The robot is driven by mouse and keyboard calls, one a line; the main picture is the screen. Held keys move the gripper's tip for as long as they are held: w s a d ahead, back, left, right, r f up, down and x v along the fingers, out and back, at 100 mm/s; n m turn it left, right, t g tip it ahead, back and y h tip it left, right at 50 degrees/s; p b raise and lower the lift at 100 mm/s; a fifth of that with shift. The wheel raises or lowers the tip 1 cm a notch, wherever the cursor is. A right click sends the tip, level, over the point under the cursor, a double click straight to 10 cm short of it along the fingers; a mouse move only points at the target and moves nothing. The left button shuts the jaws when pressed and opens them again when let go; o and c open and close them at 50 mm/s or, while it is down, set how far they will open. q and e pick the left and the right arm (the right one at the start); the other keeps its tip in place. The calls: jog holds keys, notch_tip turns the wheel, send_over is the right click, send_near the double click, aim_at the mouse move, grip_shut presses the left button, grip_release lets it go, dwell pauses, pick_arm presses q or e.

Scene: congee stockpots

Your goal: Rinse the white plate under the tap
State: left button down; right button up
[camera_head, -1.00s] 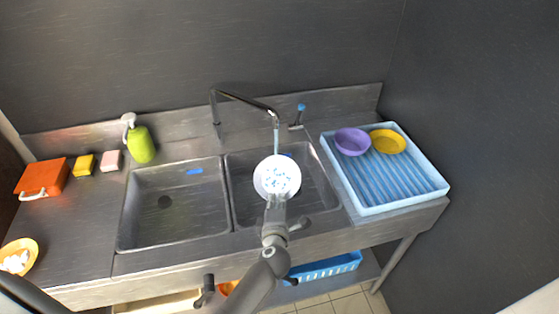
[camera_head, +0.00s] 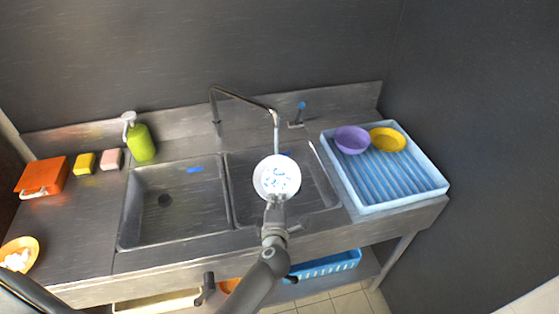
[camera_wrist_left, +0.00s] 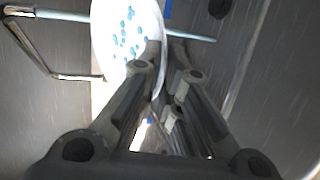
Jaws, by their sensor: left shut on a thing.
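The white plate (camera_head: 268,187), with small blue spots on its face, is held over the right basin (camera_head: 315,184). My left gripper (camera_head: 275,201) is shut on the plate's near edge. The tap (camera_head: 245,98) arches over from behind, and a thin bluish water stream (camera_head: 276,135) runs from its spout down to the plate's far side. In the left wrist view the plate (camera_wrist_left: 115,45) sits at the fingertips (camera_wrist_left: 163,45), with the stream (camera_wrist_left: 195,37) beside it. I cannot tell if the spots are water or a pattern.
The left basin (camera_head: 180,225) is empty. A blue rack (camera_head: 400,185) at right holds a purple bowl (camera_head: 351,140) and a yellow bowl (camera_head: 387,139). A green soap bottle (camera_head: 140,145), sponges (camera_head: 84,163) and an orange box (camera_head: 42,177) stand at left. The tap lever (camera_head: 298,115) is behind the basin.

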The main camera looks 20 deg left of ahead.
dwell(0.4)
pick_arm(q)
jog(key=shift+s+d+r+p, duration=0.1)
jog(key=shift+s+r+p, duration=0.15)
jog(key=shift+p, duration=0.2)
jog(key=s+r+p, duration=0.2)
jog(key=p, duration=0.1)
jog(key=shift+s+d+r, duration=0.2)
jog(key=shift+s+d, duration=0.05)
jog(key=shift+d, duration=0.1)
jog(key=shift+s+d+r+p, duration=0.15)
jog(key=shift+s+r+p, duration=0.2)
jog(key=shift+s, duration=0.15)
jog(key=shift+s+d+r+p, duration=0.1)
jog(key=shift+s+r+p, duration=0.2)
jog(key=shift+s, duration=0.15)
jog(key=shift+f, duration=0.15)
